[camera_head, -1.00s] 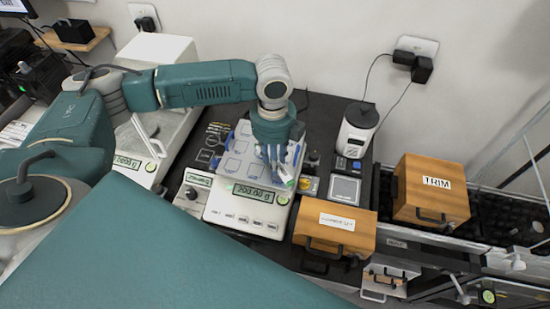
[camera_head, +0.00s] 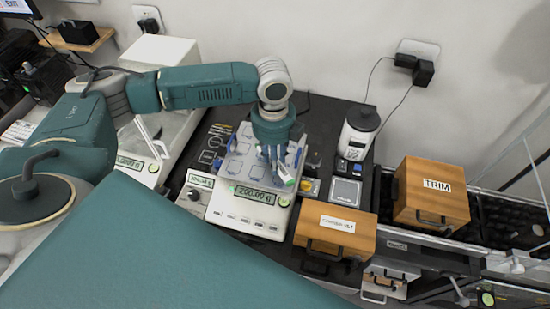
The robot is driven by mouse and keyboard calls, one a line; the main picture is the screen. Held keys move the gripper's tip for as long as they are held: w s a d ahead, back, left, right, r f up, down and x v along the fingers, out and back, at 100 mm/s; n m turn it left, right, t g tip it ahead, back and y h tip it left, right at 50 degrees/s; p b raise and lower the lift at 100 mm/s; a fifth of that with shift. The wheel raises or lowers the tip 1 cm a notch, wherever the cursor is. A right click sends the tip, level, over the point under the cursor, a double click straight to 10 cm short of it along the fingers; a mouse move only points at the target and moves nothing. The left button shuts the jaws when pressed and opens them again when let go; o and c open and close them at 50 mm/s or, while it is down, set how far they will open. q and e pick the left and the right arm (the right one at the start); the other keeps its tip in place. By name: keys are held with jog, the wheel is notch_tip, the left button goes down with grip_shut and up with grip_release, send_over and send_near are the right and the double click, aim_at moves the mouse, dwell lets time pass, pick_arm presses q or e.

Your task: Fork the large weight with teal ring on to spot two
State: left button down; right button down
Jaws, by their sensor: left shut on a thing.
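My left gripper (camera_head: 277,166) points down over the right side of the scale's blue-rimmed pan (camera_head: 234,157). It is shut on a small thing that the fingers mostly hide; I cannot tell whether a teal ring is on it. The pan has several marked square spots. The scale (camera_head: 247,214) below shows a lit green display (camera_head: 256,195) reading about 200.00 g. My right gripper is not in view.
Right of the scale are a small grey square plate (camera_head: 345,191) and a white cylindrical device (camera_head: 357,135). Two wooden boxes stand further right, one labelled TRIM (camera_head: 432,193), the other with a white label (camera_head: 336,236).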

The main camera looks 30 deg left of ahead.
pick_arm(q)
jog(key=shift+w+a+p, duration=0.1)
jog(key=shift+a+p, duration=0.15)
jog(key=shift+p, duration=0.25)
dwell(0.7)
jog(key=shift+y+p, duration=0.4)
jog(key=shift+p, duration=0.25)
dwell(1.6)
jog(key=shift+d+r+t+y+p, duration=0.15)
jog(key=shift+t+y+p, duration=0.25)
jog(key=shift+p, duration=0.2)
dwell(0.4)
jog(key=shift+r+p, duration=0.95)
jog(key=shift+p, duration=0.4)
jog(key=shift+r+p, duration=0.5)
jog(key=shift+r, duration=0.3)
jog(key=shift+r, duration=0.1)
